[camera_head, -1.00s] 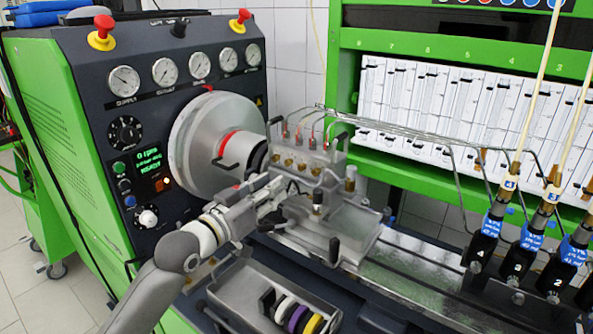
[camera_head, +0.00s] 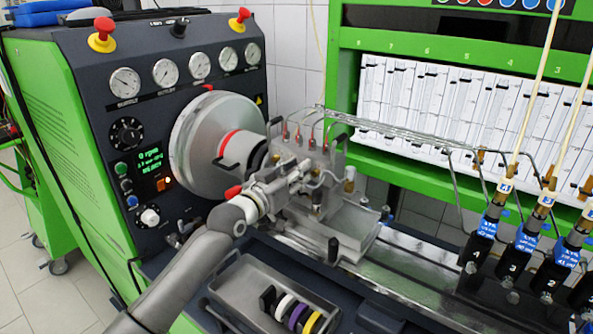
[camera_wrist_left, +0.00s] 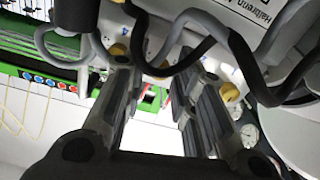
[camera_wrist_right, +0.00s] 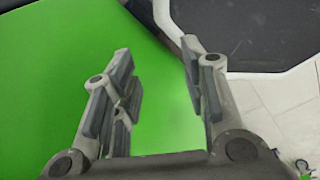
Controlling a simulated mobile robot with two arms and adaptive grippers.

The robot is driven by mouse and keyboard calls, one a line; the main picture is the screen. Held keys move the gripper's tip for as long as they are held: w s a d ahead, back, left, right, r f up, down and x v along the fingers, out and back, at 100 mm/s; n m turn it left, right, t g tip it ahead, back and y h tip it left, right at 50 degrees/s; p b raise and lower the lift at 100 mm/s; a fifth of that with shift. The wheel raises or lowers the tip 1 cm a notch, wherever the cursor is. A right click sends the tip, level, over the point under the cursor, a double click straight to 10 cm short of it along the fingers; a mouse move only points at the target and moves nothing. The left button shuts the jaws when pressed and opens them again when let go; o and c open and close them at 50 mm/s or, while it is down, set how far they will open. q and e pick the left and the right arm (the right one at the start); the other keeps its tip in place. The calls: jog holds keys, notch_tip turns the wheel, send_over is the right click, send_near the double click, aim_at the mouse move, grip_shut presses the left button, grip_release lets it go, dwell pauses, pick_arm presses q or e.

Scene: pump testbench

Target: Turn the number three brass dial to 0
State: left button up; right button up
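The grey pump block (camera_head: 335,205) stands on the bench rail in the head view. My left gripper (camera_head: 298,178) is at its upper front side and covers the row of brass dials there. In the left wrist view, my left gripper (camera_wrist_left: 158,72) is open, its two fingers apart. One brass dial (camera_wrist_left: 118,52) shows beside one fingertip, near a blue 4. Another brass dial (camera_wrist_left: 228,92) shows beyond the other finger. I cannot tell which dial is number three, or read any setting. My right gripper (camera_wrist_right: 155,90) is open and empty over a green surface.
Thin metal pipes (camera_head: 400,140) run from above the pump to the black injectors (camera_head: 480,248). The large flywheel (camera_head: 200,140) is behind left of the gripper. A tray (camera_head: 240,290) with coloured rings lies in front. Dark hoses (camera_wrist_left: 230,45) cross the left wrist view.

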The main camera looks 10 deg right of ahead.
pick_arm(q)
jog(key=shift+c, duration=0.4)
grip_shut()
jog(key=shift+r+m+b, duration=0.1)
jog(key=shift+m+b, duration=2.05)
jog(key=shift+m, duration=1.35)
